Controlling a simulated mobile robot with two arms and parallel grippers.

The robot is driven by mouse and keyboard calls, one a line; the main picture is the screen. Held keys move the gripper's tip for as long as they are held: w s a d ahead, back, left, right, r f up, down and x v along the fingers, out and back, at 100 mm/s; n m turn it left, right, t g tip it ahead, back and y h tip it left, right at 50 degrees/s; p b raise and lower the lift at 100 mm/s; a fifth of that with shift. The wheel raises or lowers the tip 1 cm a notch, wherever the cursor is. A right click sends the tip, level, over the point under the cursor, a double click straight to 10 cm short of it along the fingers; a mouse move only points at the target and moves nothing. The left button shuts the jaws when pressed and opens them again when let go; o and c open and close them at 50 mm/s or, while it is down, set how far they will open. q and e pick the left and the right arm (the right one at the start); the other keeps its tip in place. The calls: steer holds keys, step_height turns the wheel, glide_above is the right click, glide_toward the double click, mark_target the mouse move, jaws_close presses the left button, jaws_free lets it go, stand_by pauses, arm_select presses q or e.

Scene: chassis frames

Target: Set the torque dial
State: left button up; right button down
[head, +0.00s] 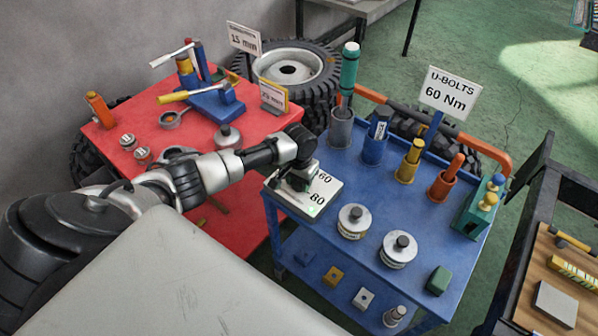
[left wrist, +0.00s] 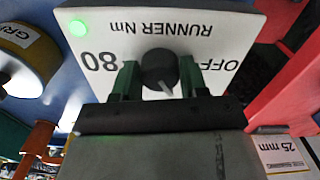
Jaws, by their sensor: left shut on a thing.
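The torque dial is a dark round knob (left wrist: 157,68) on a white plate (left wrist: 205,22) marked "RUNNER Nm", upside down in the left wrist view. "80" stands left of the knob and "OFF" right of it. The knob's pale pointer line points down, slightly right, toward the part hidden by my gripper. In the head view the plate (head: 310,208) lies on the blue cart's near left corner, with "60" and "80" visible. My left gripper (left wrist: 158,80) is shut on the knob, one green finger each side; it also shows in the head view (head: 294,184). My right gripper is out of view.
A sign (head: 449,93) reads "U-BOLTS 60 Nm". A green light (left wrist: 78,27) glows on the plate. Two metal-topped round tins (head: 353,221) (head: 398,250) and several tool holders stand on the blue cart (head: 340,175). A red table (head: 120,165) adjoins at left.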

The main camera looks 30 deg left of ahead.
arm_select(q)
steer(key=o, duration=0.9)
steer(key=shift+r, duration=0.1)
step_height(320, 180, up, 11)
steer(key=shift+b, duration=0.4)
